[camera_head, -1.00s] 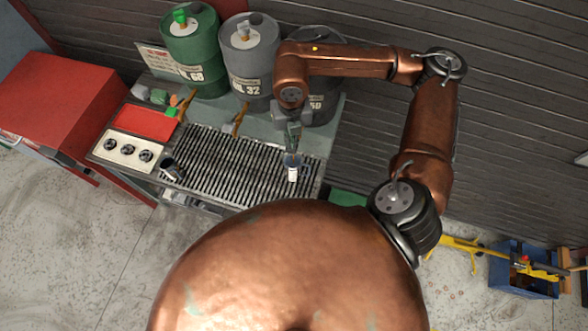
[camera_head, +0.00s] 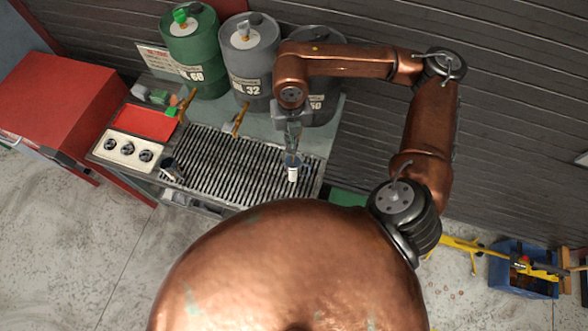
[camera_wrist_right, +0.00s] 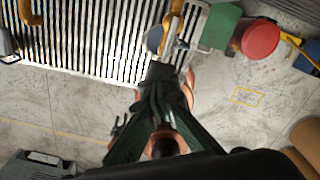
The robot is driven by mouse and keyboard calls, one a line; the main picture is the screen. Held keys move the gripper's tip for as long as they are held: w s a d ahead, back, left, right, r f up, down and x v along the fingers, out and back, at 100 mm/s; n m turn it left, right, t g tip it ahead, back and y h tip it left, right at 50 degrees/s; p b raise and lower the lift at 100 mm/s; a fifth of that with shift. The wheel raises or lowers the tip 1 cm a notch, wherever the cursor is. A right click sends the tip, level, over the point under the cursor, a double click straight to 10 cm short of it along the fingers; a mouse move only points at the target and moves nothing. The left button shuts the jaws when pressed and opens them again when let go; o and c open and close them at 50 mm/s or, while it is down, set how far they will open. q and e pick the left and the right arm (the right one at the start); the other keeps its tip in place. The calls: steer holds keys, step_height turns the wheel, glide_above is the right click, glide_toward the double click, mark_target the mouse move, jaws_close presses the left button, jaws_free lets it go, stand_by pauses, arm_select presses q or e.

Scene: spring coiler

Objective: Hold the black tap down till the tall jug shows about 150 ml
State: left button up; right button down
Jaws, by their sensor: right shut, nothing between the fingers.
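My right gripper (camera_head: 293,143) is shut and empty, pointing down just above the tall jug (camera_head: 292,174) at the front of the grate. The jug has a pale label facing the head camera; its level cannot be read. In the right wrist view the shut fingertips (camera_wrist_right: 161,74) show beside the round grey-blue mouth of the jug (camera_wrist_right: 154,39). A brown tap body (camera_wrist_right: 175,22) reaches over it. The black tap lever cannot be made out; my gripper and arm cover that spot in the head view. Whether the fingers touch the tap cannot be told. My left gripper is out of view.
A green drum (camera_head: 190,52), a grey drum (camera_head: 248,60) and a dark drum (camera_head: 318,104) stand behind the slatted grate (camera_head: 215,165). Two other taps hang over it. A dark jug (camera_head: 171,169) stands at the left. A red cabinet (camera_head: 65,95) is farther left.

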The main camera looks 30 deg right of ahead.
step_height(320, 180, up, 7)
steer(key=p, duration=0.3)
stand_by(0.7)
